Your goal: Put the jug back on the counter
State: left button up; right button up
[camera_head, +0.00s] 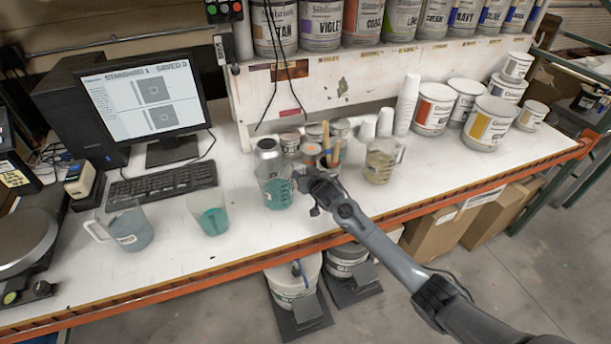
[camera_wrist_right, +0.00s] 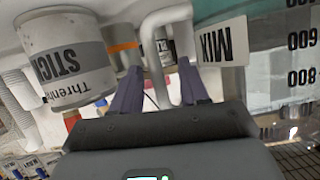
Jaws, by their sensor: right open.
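A clear measuring jug (camera_head: 277,190) with teal liquid stands on the white counter (camera_head: 345,215), just left of my right gripper (camera_head: 310,185). In the right wrist view, a clear wall with number marks (camera_wrist_right: 295,55) fills the right side, and a white label reading MIX (camera_wrist_right: 221,42) shows beside it. My right gripper (camera_wrist_right: 160,88) is open, and a pale curved handle (camera_wrist_right: 158,55) shows between its fingers. I cannot tell whether the fingers touch it. My left gripper is not in view.
A grey jug (camera_head: 130,232) and a teal-filled cup (camera_head: 208,215) stand left. A jug with yellowish contents (camera_head: 380,163) stands right of my gripper. Small cans and a stick holder (camera_head: 325,165) crowd behind. The counter's orange front edge (camera_head: 240,262) is close.

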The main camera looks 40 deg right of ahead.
jog(key=shift+r, duration=0.2)
jog(key=p+v, duration=0.1)
jog(key=v, duration=1)
jog(key=s+a+f+n+g+y, duration=0.1)
jog(key=s+a+f+n+g, duration=0.1)
jog(key=s+a+f, duration=0.45)
jog(key=s+a+f+n+g+y, duration=0.1)
jog(key=s+a+f+g, duration=0.2)
jog(key=s+a, duration=0.55)
jog(key=s+a+n+g+y, duration=0.1)
jog(key=s+a+g, duration=0.1)
jog(key=s, duration=0.8)
jog(key=s+a+n+g+y, duration=0.1)
jog(key=s+a, duration=0.3)
jog(key=s, duration=0.5)
jog(key=shift+s+a+n+g, duration=0.35)
jog(key=shift+s+n+g, duration=0.05)
jog(key=shift+n+g, duration=0.2)
jog(key=shift+p, duration=0.3)
notch_tip(320, 180, up, 23)
jog(key=p, duration=2.3)
